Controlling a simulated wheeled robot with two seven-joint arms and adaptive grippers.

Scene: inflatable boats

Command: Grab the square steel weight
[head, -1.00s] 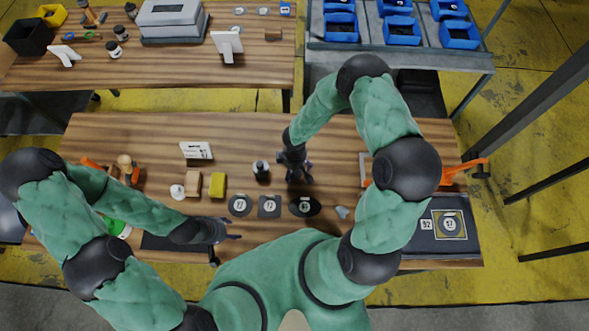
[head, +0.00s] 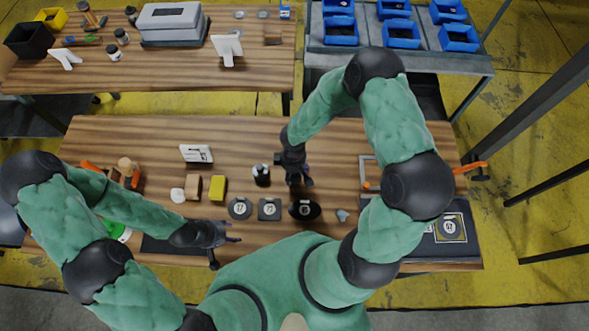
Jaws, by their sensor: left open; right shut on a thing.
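My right gripper (head: 305,179) is over the middle of the near table (head: 350,140), pointing down the picture. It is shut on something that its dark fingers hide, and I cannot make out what. A dark square piece with a round numbered face (head: 269,209) lies below and left of it, apart from the gripper. It sits between a dark round piece (head: 240,208) and a dark oval piece (head: 305,210). I cannot tell which of these is steel. My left gripper (head: 229,235) is open and empty near the table's front edge, below and left of the square piece.
A dark bottle (head: 261,175) stands just left of my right gripper. A yellow block (head: 218,188), a wooden block (head: 192,188) and a white sign (head: 196,153) are further left. A small grey piece (head: 341,215) lies at right. The table's back strip is clear.

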